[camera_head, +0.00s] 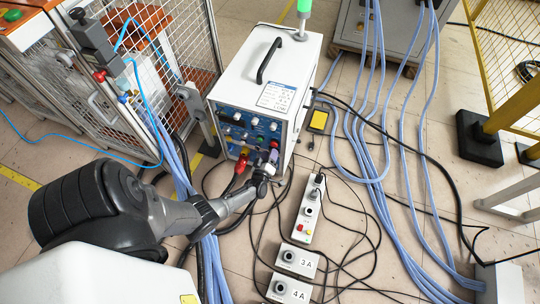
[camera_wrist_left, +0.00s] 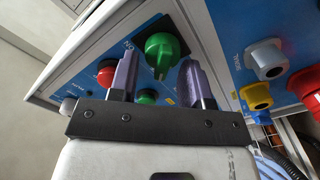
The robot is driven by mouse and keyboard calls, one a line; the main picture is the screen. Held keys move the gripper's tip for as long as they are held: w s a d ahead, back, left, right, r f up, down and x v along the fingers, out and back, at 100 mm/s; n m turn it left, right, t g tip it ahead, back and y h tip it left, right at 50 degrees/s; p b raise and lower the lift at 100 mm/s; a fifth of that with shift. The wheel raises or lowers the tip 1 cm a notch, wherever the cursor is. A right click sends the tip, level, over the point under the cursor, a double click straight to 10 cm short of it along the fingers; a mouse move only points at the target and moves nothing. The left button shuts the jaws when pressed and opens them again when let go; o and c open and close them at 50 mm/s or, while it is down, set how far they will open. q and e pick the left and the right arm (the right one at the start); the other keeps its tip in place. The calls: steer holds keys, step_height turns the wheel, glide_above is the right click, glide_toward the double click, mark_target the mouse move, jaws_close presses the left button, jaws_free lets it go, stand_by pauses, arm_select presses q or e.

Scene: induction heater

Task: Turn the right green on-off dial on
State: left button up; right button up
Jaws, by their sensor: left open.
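The green dial (camera_wrist_left: 160,50) is a large ridged knob on a dark square plate on the heater's blue panel. In the left wrist view it shows between the two purple fingertips of my left gripper (camera_wrist_left: 157,75). The gripper is open, with a visible gap between the dial and each finger. In the head view my left gripper (camera_head: 269,164) is at the lower right of the induction heater's front panel (camera_head: 240,128). I cannot make out the dial there; the gripper covers that area. My right gripper is not in view.
A red button (camera_wrist_left: 106,73) and a smaller green button (camera_wrist_left: 147,97) sit close to the left finger. Yellow, grey and red connectors (camera_wrist_left: 264,60) are on the right panel face. A mesh cage (camera_head: 170,50) stands left of the white heater (camera_head: 243,72); cables cover the floor.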

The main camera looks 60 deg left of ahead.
arm_select(q)
steer(key=shift+w+a, duration=0.25)
steer(key=shift+c, duration=0.4)
steer(key=c, duration=0.5)
